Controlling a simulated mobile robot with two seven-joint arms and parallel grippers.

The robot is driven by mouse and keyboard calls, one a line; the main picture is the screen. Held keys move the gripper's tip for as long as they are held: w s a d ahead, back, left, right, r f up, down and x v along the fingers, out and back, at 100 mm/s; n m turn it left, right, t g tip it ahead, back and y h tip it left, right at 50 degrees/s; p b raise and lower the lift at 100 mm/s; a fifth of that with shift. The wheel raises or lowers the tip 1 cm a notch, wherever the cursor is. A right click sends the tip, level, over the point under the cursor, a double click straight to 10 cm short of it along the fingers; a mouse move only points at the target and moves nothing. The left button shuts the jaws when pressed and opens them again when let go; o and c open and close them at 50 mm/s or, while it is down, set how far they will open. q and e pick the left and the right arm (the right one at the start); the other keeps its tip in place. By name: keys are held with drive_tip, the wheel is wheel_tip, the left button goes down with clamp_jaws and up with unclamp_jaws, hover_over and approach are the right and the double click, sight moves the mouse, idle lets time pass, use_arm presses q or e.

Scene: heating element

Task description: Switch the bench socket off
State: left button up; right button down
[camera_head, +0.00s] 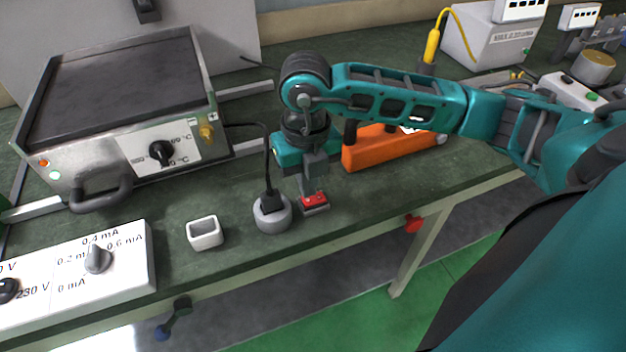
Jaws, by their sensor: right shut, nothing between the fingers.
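The bench socket (272,217) is a round grey fitting near the bench's front edge, with a black plug and cable standing in it. A red switch (315,202) sits just right of it on the bench top. My right gripper (312,191) points down, shut and empty, with its fingertips right at the switch's back edge. I cannot tell whether they touch it. The fingers partly cover the switch, and its rocker position is not clear. My left gripper is not in view.
A hot plate device (122,110) with a dial stands at the back left. A small white open box (205,233) and a white control box (75,275) lie left of the socket. An orange device (385,147) stands behind my right gripper. Bare green bench top (365,192) lies to the right.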

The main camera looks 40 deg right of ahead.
drive_tip(key=shift+f+b, duration=0.9)
drive_tip(key=shift+f, duration=0.15)
drive_tip(key=shift+r, duration=0.15)
idle(0.3)
drive_tip(key=shift+r+p, duration=2.55)
drive_tip(key=shift+r, duration=0.9)
